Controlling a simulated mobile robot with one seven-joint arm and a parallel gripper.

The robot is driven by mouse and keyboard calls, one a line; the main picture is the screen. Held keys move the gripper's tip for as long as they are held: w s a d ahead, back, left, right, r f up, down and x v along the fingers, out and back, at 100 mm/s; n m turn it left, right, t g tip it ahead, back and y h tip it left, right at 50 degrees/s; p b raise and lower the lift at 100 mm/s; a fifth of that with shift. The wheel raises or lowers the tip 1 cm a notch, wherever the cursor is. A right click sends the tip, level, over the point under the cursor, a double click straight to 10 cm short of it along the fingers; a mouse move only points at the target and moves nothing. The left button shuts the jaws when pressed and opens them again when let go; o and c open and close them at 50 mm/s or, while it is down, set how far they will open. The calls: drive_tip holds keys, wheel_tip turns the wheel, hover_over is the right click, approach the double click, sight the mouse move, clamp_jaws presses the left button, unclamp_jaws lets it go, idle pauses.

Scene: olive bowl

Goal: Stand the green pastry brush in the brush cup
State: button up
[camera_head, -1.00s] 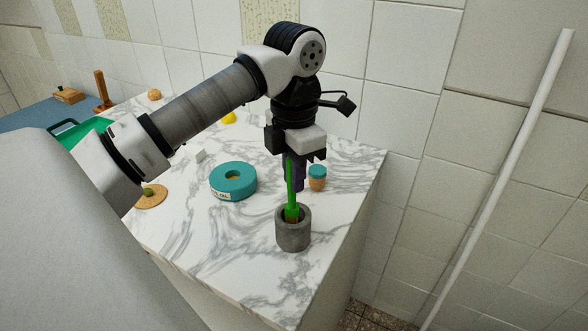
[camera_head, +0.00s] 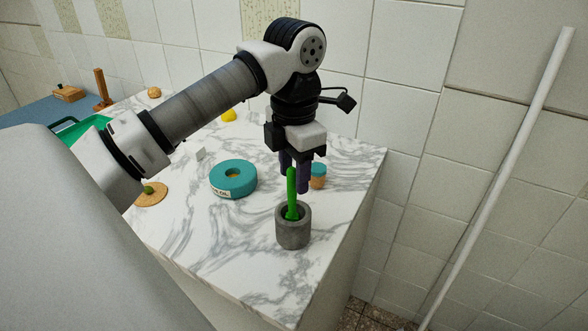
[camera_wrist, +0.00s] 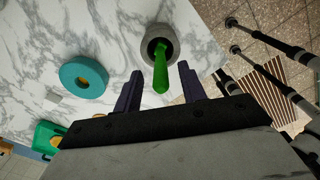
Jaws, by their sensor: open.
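The green pastry brush (camera_head: 292,188) stands in the grey brush cup (camera_head: 292,234), handle up and leaning slightly. Its lower end is hidden inside the cup. In the wrist view the brush (camera_wrist: 161,72) rises from the cup (camera_wrist: 150,38), toward the space between my fingers. My gripper (camera_head: 294,180) is open and empty, with its fingers pointing down just behind and above the brush top. In the wrist view the two dark purple fingers of my gripper (camera_wrist: 158,88) are spread apart on either side of the handle, touching neither side.
A teal ring-shaped object (camera_head: 233,178) lies left of the cup. A small jar with a teal lid (camera_head: 318,176) stands behind, close to my fingers. The counter's right edge is near the cup.

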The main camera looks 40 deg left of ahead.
wheel_tip(320, 180, up, 13)
drive_tip(key=p, duration=0.8)
drive_tip(key=shift+r, duration=0.15)
